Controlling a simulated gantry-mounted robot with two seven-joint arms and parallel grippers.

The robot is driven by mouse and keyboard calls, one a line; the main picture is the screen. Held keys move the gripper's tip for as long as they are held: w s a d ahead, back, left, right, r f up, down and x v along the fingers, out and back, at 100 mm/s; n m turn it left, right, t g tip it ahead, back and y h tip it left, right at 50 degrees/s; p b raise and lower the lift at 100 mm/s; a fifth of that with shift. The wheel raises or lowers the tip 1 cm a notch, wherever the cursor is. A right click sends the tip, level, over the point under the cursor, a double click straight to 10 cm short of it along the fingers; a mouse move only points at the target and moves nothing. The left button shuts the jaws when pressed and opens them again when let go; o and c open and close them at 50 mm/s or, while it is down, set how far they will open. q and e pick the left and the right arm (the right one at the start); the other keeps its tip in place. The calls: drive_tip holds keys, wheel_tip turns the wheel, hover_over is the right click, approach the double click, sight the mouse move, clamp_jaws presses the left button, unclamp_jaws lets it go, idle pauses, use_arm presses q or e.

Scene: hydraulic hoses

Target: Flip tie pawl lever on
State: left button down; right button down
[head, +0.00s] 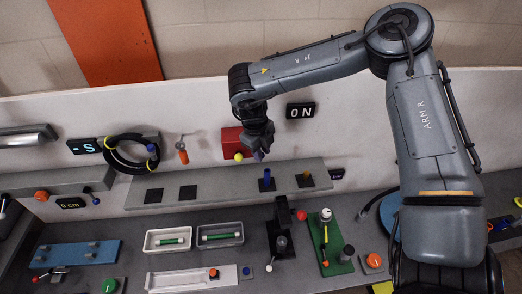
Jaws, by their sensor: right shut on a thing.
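My right gripper (258,148) hangs jaws down in front of the wall panel, just right of a red box (230,139). It is shut on a small purple-blue piece (258,156) that shows at its fingertips; the arm hides most of it. A yellow ball knob (239,157) shows at the lower edge of the red box, beside the gripper. I cannot tell for sure which part is the tie pawl lever. My left gripper is not in view.
Below the gripper is a grey shelf (225,184) with black squares, a blue post (267,176) and a brown post (306,178). A coiled black hose (116,165) and an orange handle (183,156) hang to the left. Trays (167,249) and levers crowd the lower bench.

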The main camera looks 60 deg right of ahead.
drive_tip(key=shift+w+a+f+m+b, duration=0.2)
drive_tip(key=shift+w+m+b, duration=0.1)
drive_tip(key=shift+b, duration=0.6)
drive_tip(key=shift+w+r+m, duration=0.2)
drive_tip(key=shift+m, duration=0.3)
drive_tip(key=c, duration=0.9)
unclamp_jaws()
drive_tip(key=shift+w, duration=0.1)
drive_tip(key=shift+r, duration=0.1)
